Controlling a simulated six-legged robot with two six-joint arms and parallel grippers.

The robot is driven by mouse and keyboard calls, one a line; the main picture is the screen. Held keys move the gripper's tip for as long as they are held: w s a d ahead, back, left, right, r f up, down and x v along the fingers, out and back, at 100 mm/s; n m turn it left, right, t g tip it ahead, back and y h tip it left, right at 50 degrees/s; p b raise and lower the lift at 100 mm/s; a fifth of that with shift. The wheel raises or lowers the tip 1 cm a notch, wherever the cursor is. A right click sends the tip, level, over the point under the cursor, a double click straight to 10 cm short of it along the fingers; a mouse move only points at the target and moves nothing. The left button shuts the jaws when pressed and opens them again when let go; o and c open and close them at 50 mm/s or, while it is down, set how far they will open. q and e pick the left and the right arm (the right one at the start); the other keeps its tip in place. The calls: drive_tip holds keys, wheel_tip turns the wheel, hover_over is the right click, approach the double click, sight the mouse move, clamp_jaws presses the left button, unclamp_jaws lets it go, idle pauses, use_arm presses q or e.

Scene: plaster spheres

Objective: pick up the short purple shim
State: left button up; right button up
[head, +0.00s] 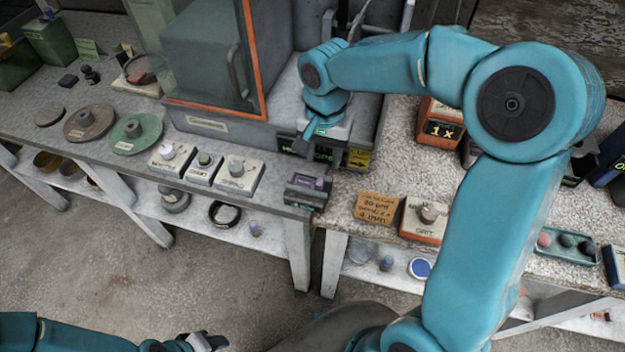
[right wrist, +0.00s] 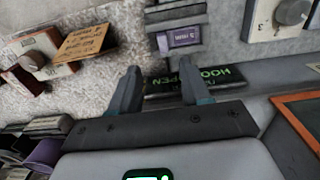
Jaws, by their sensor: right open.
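The short purple shim (head: 308,182) lies flat in a small dark holder (head: 305,197) at the bench's front edge. In the right wrist view the shim (right wrist: 180,37) shows a pale label and sits beyond the fingertips, nearer the right finger. My right gripper (head: 307,141) hangs in front of the cabinet, behind and above the shim. In the right wrist view its two fingers (right wrist: 160,88) stand apart with nothing between them. My left gripper (head: 208,342) is low at the left, far from the shim; its jaws are too small to read.
An orange-framed cabinet (head: 215,50) with a lit sign (head: 302,148) stands behind the shim. A knobbed box (head: 239,178) is left of it. A cardboard card (head: 376,208) and a grit box (head: 422,220) are right. Bare bench lies between holder and card.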

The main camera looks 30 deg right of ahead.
sight(320, 180)
wheel_tip(320, 180, down, 3)
drive_tip(key=shift+w+a+f, duration=0.1)
drive_tip(key=shift+a+f, duration=0.05)
drive_tip(key=shift+f, duration=0.4)
wheel_tip(320, 180, down, 5)
drive_tip(key=shift+w+a+r+p, duration=0.1)
drive_tip(key=shift+p, duration=0.3)
drive_tip(key=shift+r, duration=0.1)
drive_tip(key=shift+c, duration=0.3)
clamp_jaws()
